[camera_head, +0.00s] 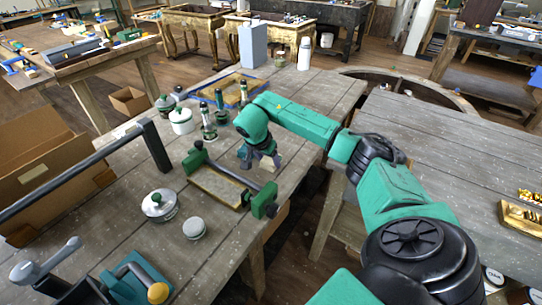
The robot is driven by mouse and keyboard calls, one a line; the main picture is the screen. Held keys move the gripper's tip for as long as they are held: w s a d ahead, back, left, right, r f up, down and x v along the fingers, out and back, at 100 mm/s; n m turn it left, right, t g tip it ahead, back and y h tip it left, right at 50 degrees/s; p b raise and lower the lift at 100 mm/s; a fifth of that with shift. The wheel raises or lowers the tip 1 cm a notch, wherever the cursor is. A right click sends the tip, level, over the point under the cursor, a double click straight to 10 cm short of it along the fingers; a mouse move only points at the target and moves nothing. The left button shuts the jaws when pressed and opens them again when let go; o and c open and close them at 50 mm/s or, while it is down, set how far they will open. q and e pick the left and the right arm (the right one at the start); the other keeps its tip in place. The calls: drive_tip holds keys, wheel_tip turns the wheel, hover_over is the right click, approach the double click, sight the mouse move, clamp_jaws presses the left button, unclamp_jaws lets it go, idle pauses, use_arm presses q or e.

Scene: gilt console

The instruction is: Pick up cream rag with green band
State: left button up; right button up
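My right arm reaches in from the lower right, and its gripper (262,160) points down at the wooden workbench (245,236), just behind a green-ended clamp-like frame. A small cream patch (270,162) shows at the fingertips. It may be part of the cream rag, but no green band can be made out on it. The gripper's own body hides most of that spot, so I cannot tell whether the fingers are open or shut on it. My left gripper is not in view.
The green-ended frame (217,187) lies close in front of the gripper. Green-and-metal bottles (208,122), a white lidded pot (181,121) and a metal lidded pot (159,205) stand to the left. A cardboard box (45,165) and a black bar (153,145) are farther left.

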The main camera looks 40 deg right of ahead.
drive_tip(key=shift+c, duration=0.3)
drive_tip(key=shift+r, duration=0.55)
wheel_tip(320, 180, up, 13)
drive_tip(key=b, duration=0.3)
wheel_tip(320, 180, up, 6)
drive_tip(key=p, duration=0.2)
hover_over(268, 161)
drive_tip(key=shift+s, duration=0.15)
drive_tip(key=o, duration=0.6)
drive_tip(key=c, duration=0.5)
